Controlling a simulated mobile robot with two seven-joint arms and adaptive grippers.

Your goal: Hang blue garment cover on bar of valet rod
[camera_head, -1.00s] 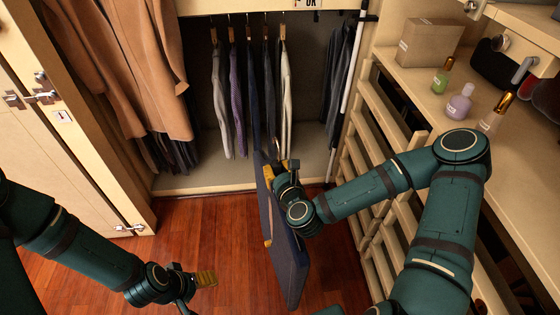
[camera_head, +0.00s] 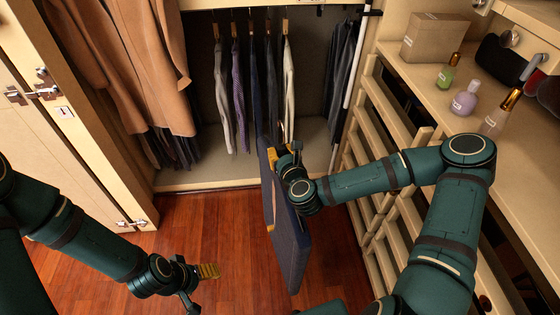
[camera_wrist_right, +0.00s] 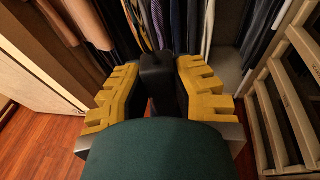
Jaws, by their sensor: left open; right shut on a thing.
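The blue garment cover (camera_head: 291,245) is a flat, dark blue bag hanging nearly upright above the wooden floor, in front of the closet opening. My right gripper (camera_head: 284,152) is shut on its top end and partly hides it. In the right wrist view, the yellow fingers of my right gripper (camera_wrist_right: 157,92) stand on either side of a dark upright piece. My left gripper (camera_head: 207,271) is open and empty, low over the floor to the left of the cover. A dark bar (camera_head: 345,10) shows at the top edge, right of the hanging clothes; I cannot tell whether it is the valet rod.
Several trousers and shirts (camera_head: 255,95) hang in the closet behind the cover. Brown coats (camera_head: 150,65) hang at the left, beside a cabinet door. Slatted drawers and a counter with bottles (camera_head: 464,100) and a box (camera_head: 436,38) stand at the right. The floor (camera_head: 205,225) is clear.

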